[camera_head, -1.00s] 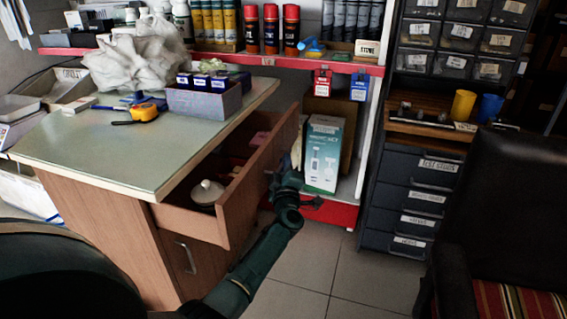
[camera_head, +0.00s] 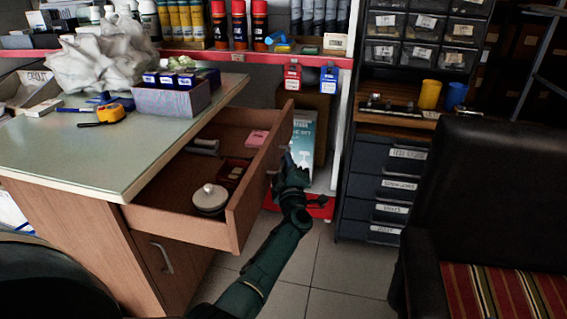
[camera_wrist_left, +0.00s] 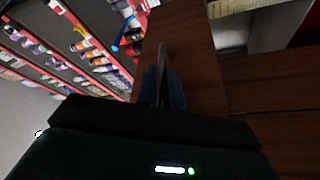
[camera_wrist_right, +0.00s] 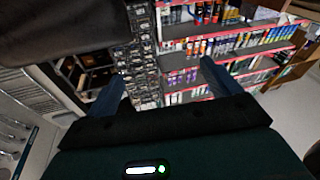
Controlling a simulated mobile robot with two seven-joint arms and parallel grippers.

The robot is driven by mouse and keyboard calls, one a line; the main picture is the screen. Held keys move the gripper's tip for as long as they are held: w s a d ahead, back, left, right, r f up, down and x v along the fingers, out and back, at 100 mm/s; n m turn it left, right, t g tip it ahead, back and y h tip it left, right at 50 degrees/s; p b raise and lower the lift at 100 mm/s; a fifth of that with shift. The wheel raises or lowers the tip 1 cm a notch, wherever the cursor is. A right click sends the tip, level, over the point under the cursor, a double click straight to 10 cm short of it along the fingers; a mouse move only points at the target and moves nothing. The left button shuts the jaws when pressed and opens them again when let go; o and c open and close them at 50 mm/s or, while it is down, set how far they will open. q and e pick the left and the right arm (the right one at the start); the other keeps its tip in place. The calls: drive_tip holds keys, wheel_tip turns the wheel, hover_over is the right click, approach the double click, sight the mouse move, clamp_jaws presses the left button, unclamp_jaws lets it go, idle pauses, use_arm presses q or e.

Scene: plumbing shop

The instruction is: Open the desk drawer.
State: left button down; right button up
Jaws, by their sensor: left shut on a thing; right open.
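The desk drawer (camera_head: 180,228) is pulled well out of the wooden desk (camera_head: 75,215). Its inside shows a round lidded pot (camera_head: 210,198), a dark red box (camera_head: 234,171) and a pink item (camera_head: 257,138). My left gripper (camera_head: 282,170) is at the outer face of the drawer front (camera_head: 262,172). In the left wrist view its fingers (camera_wrist_left: 163,90) are shut on the upright metal drawer handle (camera_wrist_left: 163,62). My right gripper (camera_wrist_right: 160,80) shows only in its wrist view, with fingers wide apart and nothing between them.
A black chair (camera_head: 475,190) with a striped seat stands at the right. A dark drawer cabinet (camera_head: 385,185) and a red-edged shelf (camera_head: 180,53) stand behind. A white-blue box (camera_head: 301,140) is just beyond the drawer front. Tiled floor (camera_head: 325,262) is clear between desk and chair.

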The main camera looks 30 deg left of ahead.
use_arm(q)
drive_tip(key=shift+r, duration=0.1)
drive_tip(key=c, duration=1.5)
unclamp_jaws()
drive_tip(key=shift+s+d, duration=0.1)
